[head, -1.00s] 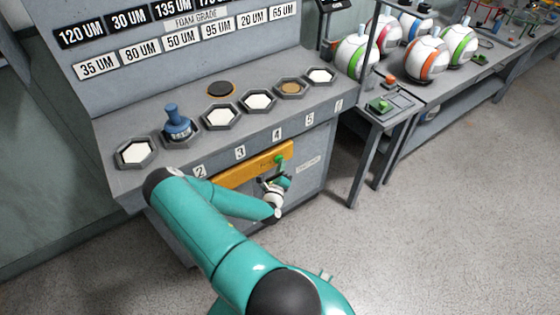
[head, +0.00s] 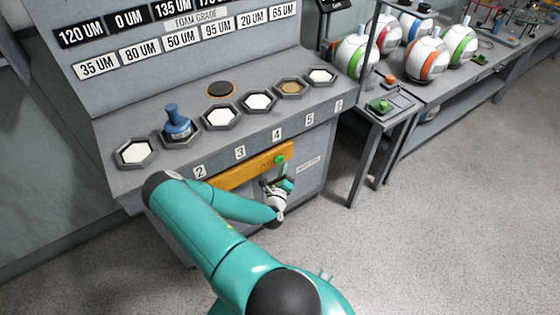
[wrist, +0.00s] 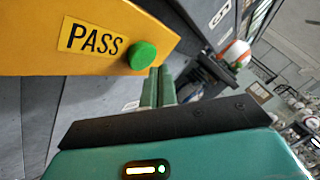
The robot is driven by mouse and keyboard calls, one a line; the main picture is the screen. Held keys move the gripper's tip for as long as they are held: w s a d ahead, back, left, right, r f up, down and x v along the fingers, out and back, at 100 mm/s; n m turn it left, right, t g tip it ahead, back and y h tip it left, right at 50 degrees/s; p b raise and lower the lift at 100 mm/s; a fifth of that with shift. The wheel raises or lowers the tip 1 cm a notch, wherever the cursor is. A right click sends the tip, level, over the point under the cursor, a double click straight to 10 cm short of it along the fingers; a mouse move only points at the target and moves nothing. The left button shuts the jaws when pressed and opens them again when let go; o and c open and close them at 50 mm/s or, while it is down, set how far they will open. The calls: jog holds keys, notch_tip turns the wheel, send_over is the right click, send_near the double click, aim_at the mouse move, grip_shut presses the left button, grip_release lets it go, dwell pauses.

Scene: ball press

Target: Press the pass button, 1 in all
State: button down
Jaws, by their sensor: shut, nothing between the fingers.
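The pass button (head: 280,160) is a round green knob at the right end of an orange-yellow panel (head: 232,176) on the front of the grey console. In the wrist view the green button (wrist: 142,55) sits beside black PASS lettering on the yellow panel (wrist: 40,40). My gripper (wrist: 158,72) is shut and empty, its two green fingers side by side. The fingertips show just below and right of the button in the wrist view; whether they touch it I cannot tell. In the head view my gripper (head: 287,183) is small, just below the button.
The console top has a row of hexagonal sockets (head: 222,117), one holding a blue-handled stamp (head: 177,123). Labels with UM values stand above. To the right, a side table (head: 385,104) carries a green and an orange button, and a bench holds several striped balls (head: 428,60). Floor in front is clear.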

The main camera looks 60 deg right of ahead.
jog(key=shift+s+a, duration=0.35)
jog(key=shift+s, duration=0.4)
jog(key=shift+s+a, duration=0.4)
jog(key=shift+s, duration=0.3)
jog(key=shift+s+a, duration=0.35)
jog(key=shift+s, duration=0.4)
